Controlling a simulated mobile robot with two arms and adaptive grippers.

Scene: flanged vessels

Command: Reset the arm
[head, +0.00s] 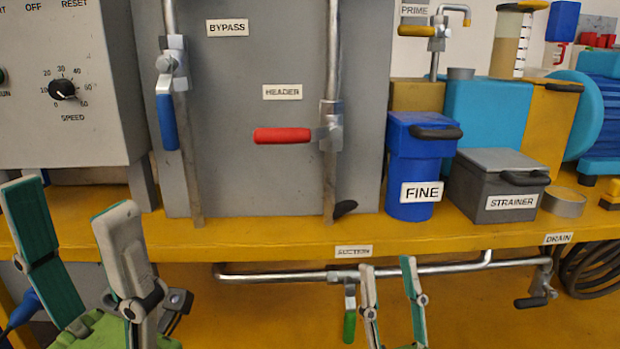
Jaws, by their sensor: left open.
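My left gripper (68,197) is at the lower left of the head view, fingers up and wide apart, with nothing between them. It is in front of the yellow bench edge, below the speed control box. My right gripper (388,266) is at the bottom, right of the middle. Its fingers point up, apart and empty, just in front of the suction pipe (285,275) and right of the green-handled valve (350,312). Most of both arms is out of view.
A yellow bench (280,240) crosses the view. A grey panel carries a blue bypass handle (167,122) and a red header handle (282,135). A blue FINE vessel (408,170) and grey STRAINER box (480,185) stand at right. A drain valve (535,300) hangs below.

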